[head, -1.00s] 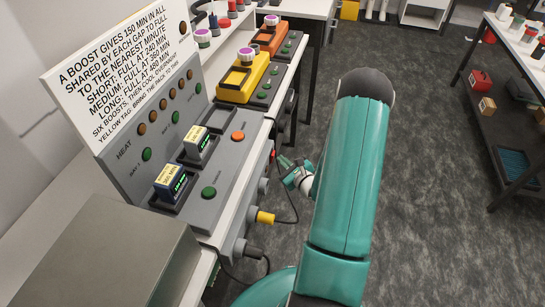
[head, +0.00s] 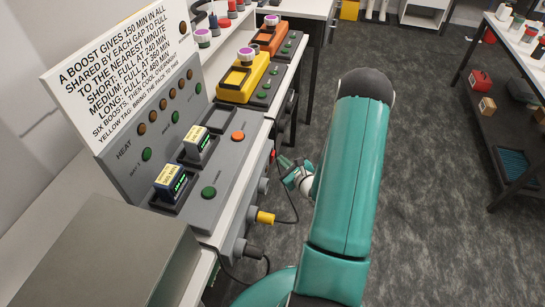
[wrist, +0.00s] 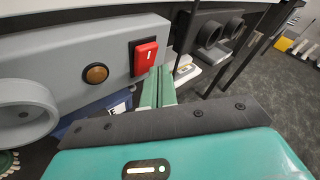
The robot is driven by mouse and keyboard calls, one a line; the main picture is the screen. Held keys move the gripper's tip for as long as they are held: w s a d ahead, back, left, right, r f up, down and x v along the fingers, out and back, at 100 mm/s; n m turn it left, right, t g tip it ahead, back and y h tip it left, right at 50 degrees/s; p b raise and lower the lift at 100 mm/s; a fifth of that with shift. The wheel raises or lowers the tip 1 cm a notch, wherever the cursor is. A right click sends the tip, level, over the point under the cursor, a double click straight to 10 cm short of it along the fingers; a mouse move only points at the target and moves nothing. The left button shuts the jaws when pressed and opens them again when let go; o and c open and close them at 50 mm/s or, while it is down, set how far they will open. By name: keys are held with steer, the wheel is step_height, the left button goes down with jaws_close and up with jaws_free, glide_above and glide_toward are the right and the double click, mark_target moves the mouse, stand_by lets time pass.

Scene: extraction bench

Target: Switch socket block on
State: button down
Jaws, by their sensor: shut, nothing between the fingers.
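The socket block (wrist: 60,62) is a long grey housing in the wrist view, with a round socket (wrist: 24,112) at its left end. A red rocker switch (wrist: 145,58) marked with a white line sits in a dark frame at its right end. A round amber lamp (wrist: 96,74) is left of the switch; I cannot tell whether it is lit. My gripper (wrist: 159,72) has its green fingers shut and empty, with the tips just below and right of the switch. Contact cannot be made out. In the head view my gripper (head: 283,160) is beside the bench front.
The grey control panel (head: 225,180) on the bench holds two battery packs in bays. Dark round fittings (wrist: 210,33) are right of the switch.

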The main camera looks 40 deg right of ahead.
steer(key=shift+w+a+r, duration=0.1)
steer(key=shift+w+a, duration=0.15)
steer(key=shift+w, duration=0.1)
steer(key=shift+w+a+r, duration=0.25)
steer(key=shift+w+a, duration=0.2)
steer(key=shift+w, duration=0.2)
stand_by(1.0)
steer(key=shift+s+d, duration=0.2)
steer(key=shift+s, duration=0.1)
steer(key=shift+s+f, duration=0.1)
steer(key=shift+s+d+f, duration=0.25)
steer(key=shift+s+d, duration=0.6)
steer(key=shift+s, duration=0.25)
steer(key=shift+s+d+f, duration=0.25)
steer(key=shift+s+d, duration=0.55)
steer(key=shift+s, duration=0.25)
